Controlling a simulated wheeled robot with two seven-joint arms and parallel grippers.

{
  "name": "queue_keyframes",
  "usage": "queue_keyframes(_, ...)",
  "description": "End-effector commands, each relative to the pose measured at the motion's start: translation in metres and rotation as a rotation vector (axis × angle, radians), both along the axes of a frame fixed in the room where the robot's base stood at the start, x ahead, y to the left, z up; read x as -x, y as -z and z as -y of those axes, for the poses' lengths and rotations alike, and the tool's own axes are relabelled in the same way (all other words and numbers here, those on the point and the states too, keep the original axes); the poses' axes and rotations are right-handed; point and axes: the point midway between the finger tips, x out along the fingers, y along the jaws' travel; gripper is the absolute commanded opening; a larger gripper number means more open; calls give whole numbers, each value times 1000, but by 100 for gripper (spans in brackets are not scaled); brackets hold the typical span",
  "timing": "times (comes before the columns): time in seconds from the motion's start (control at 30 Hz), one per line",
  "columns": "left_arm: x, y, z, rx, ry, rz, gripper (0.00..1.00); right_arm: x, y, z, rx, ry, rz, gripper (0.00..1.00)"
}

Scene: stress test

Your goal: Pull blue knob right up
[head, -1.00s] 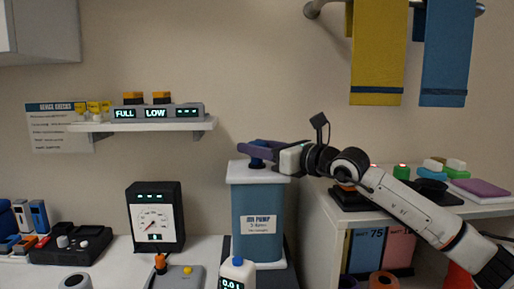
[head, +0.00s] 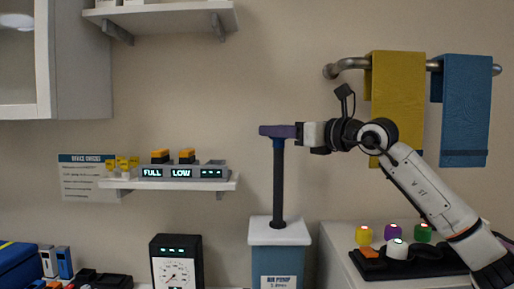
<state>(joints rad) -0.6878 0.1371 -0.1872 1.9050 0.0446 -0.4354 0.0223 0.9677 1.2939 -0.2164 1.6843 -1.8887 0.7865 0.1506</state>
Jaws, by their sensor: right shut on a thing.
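The blue knob (head: 279,143) sits on top of a tall dark rod (head: 279,185). The rod stands upright out of the white lid of the blue pump canister (head: 279,260), and the knob is well above the lid. My right gripper (head: 267,131) comes in level from the right. Its purple fingers are shut on the knob and hide most of it; only a little blue shows below them. My left gripper is not in view.
A wall shelf (head: 215,184) with display boxes is at left. A rail with yellow (head: 397,90) and blue towels is behind my right arm. A counter (head: 345,262) at right bears colored buttons (head: 363,235). A gauge (head: 176,262) stands at lower left.

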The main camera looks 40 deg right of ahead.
Motion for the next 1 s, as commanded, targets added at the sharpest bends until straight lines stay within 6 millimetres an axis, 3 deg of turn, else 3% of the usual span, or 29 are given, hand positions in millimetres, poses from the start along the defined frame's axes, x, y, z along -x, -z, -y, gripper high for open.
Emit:
queue_keyframes(0.1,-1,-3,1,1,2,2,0,7,-11,7,-1,12,9,0)
queue_keyframes(0.47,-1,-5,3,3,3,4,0,8,-15,9,-1,15,16,0)
queue_keyframes(0.5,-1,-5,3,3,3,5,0,8,-15,9,-1,16,16,44)
queue_keyframes(0.6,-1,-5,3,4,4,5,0,8,-14,9,-1,16,12,58)
queue_keyframes(0.87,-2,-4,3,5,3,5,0,7,-9,8,1,13,4,58)
queue_keyframes(1.0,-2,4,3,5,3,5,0,16,-6,10,2,15,3,58)
